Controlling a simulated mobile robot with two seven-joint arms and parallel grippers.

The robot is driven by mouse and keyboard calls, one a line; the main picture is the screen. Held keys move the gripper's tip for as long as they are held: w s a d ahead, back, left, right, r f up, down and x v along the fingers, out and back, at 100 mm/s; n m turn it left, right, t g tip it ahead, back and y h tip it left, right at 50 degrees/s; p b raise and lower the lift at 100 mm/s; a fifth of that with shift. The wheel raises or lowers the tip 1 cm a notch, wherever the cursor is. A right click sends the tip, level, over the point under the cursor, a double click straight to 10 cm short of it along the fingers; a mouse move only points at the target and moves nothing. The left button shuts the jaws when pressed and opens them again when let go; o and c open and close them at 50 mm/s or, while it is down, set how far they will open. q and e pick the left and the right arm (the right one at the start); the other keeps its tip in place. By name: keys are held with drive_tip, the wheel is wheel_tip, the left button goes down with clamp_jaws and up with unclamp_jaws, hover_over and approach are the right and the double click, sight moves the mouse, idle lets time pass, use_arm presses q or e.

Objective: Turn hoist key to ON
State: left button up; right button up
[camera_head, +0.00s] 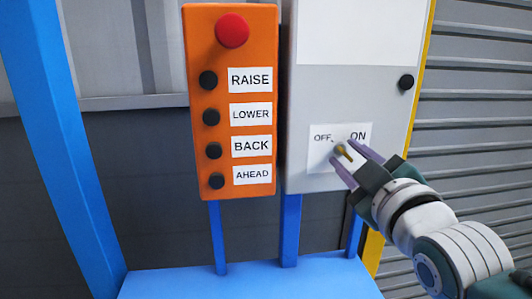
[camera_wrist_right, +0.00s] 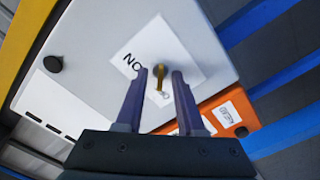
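The hoist key (camera_head: 342,150) is a small brass-coloured key in a round lock on a white label plate (camera_head: 318,158), low on the grey box (camera_head: 345,95). The plate reads OFF on the left and ON on the right. My right gripper (camera_head: 352,158) reaches in from the lower right with its two purple fingers spread, one on each side of the key. In the right wrist view the key (camera_wrist_right: 159,76) shows between the fingertips (camera_wrist_right: 160,74), with a gap on both sides. The plate's lettering is partly hidden. My left gripper is out of view.
An orange pendant panel (camera_head: 200,100) with a red button (camera_head: 232,30) and several black buttons stands left of the box. A black knob (camera_head: 406,82) sits at the box's right edge. A blue ledge (camera_head: 245,282) lies below, and a blue post (camera_head: 60,140) stands at left.

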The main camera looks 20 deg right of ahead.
drive_tip(key=shift+c, duration=0.3)
clamp_jaws()
drive_tip(key=shift+m, duration=0.3)
drive_tip(key=m+p, duration=0.1)
drive_tip(key=m, duration=0.2)
drive_tip(key=shift+r+m, duration=0.1)
drive_tip(key=shift+m, duration=0.2)
drive_tip(key=m+p, duration=0.1)
drive_tip(key=m, duration=0.3)
drive_tip(key=shift+m+p, duration=0.3)
drive_tip(key=shift+p, duration=0.05)
drive_tip(key=m, duration=0.4)
drive_tip(key=shift+p, duration=0.35)
drive_tip(key=shift+m, duration=2.4)
